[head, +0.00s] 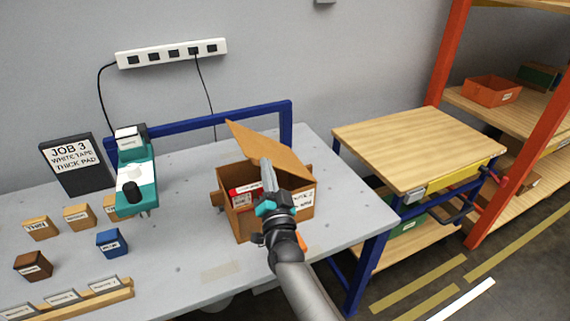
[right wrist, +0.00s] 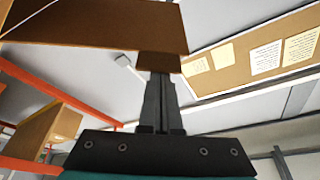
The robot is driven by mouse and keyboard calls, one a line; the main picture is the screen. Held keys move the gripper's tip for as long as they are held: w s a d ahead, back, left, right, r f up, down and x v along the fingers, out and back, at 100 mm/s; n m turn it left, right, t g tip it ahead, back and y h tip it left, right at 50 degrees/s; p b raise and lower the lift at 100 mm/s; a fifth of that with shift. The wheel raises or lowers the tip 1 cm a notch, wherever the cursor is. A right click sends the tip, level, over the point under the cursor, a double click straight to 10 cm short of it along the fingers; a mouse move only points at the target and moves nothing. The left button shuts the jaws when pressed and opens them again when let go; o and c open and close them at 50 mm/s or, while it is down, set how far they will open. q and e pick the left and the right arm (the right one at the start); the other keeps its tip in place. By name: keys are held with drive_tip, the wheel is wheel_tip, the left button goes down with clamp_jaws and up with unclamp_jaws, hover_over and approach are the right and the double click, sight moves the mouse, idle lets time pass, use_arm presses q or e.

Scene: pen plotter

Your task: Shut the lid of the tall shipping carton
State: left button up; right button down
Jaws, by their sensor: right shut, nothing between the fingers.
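The tall shipping carton (head: 241,224) is a brown box on the grey table, with a white label on its right side. Its lid (head: 262,146) is raised and tilted above the opening. My right gripper (head: 266,164) is shut and empty, fingers pointing up and away, in front of the lid in the head view. In the right wrist view, the closed fingers (right wrist: 159,80) reach up to a brown panel, apparently the lid (right wrist: 95,25), and a small tab hides their tips. I cannot tell whether they touch. A red item (head: 240,191) shows inside the carton. My left gripper is not in view.
A teal device (head: 137,185) stands left of the carton, with small labelled blocks and a blue block (head: 112,243) nearby. A blue frame (head: 220,116) rises behind the carton. A wooden-topped bench (head: 420,148) and an orange-posted rack (head: 455,70) are at right.

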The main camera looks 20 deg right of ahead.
drive_tip(key=a+f+n+t+y+b, duration=0.1)
drive_tip(key=a+f+n+y+b, duration=0.3)
drive_tip(key=f+n+b, duration=0.6)
wheel_tip(320, 180, down, 4)
drive_tip(key=shift+s+a+r+n+b, duration=0.1)
drive_tip(key=shift+s+a+n+b, duration=0.15)
drive_tip(key=shift+a+b, duration=0.35)
